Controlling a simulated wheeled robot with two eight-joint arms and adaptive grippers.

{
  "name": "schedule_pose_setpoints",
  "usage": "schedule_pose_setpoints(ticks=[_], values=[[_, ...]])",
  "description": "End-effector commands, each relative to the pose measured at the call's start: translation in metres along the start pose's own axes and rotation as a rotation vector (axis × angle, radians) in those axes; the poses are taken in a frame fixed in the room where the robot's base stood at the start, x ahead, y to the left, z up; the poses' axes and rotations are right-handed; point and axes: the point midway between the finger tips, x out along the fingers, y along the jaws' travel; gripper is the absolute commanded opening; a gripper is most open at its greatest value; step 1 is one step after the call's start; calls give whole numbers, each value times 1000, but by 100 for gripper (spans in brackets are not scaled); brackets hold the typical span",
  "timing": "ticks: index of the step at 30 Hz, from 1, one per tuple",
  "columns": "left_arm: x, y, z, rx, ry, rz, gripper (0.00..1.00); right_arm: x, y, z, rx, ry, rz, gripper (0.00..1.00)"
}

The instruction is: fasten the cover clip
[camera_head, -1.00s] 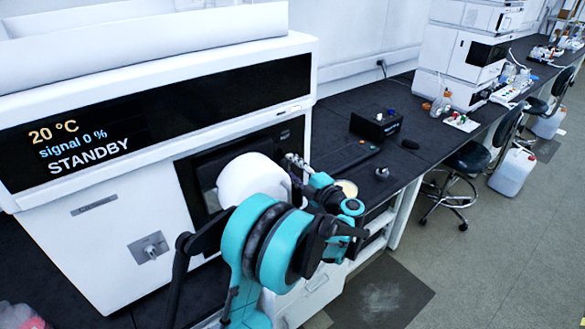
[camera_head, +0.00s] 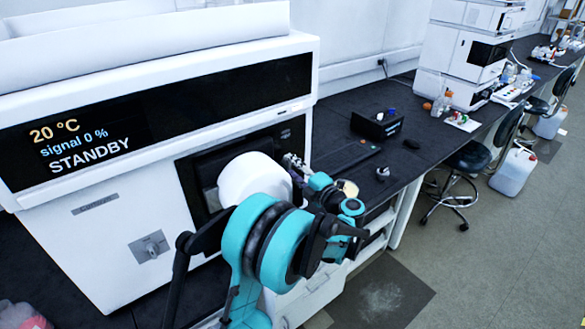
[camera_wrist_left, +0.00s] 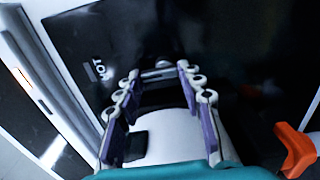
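The white instrument (camera_head: 100,225) with the "STANDBY" display fills the left of the head view. A dark recessed panel (camera_head: 190,180) is in its front, partly hidden by my arm. My left gripper (camera_head: 292,162) is at the right side of this panel, small and partly hidden. In the left wrist view my left gripper (camera_wrist_left: 160,72) has its two purple-padded fingers apart. A small pale metallic bar (camera_wrist_left: 158,74) shows between or just beyond the fingertips; I cannot tell whether it is the cover clip or whether they touch it. My right gripper is not in view.
A metal latch (camera_head: 150,247) is on the instrument's lower front. A black box (camera_head: 376,125) stands on the dark bench (camera_head: 340,110) to the right. An orange piece (camera_wrist_left: 297,150) is at the right of the wrist view. Stools and open floor lie further right.

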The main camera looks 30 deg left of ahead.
Motion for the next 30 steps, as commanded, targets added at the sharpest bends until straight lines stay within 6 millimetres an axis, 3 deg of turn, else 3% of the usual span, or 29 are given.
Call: schedule_pose_setpoints(ticks=[1,3,14,30], values=[[0,-1,0,-2,1,-2,48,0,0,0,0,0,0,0],[0,-1,0,-1,1,-2,59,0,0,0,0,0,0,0],[-6,0,0,0,0,-1,59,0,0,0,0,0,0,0],[-106,-1,1,-1,-2,-1,59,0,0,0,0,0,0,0]])
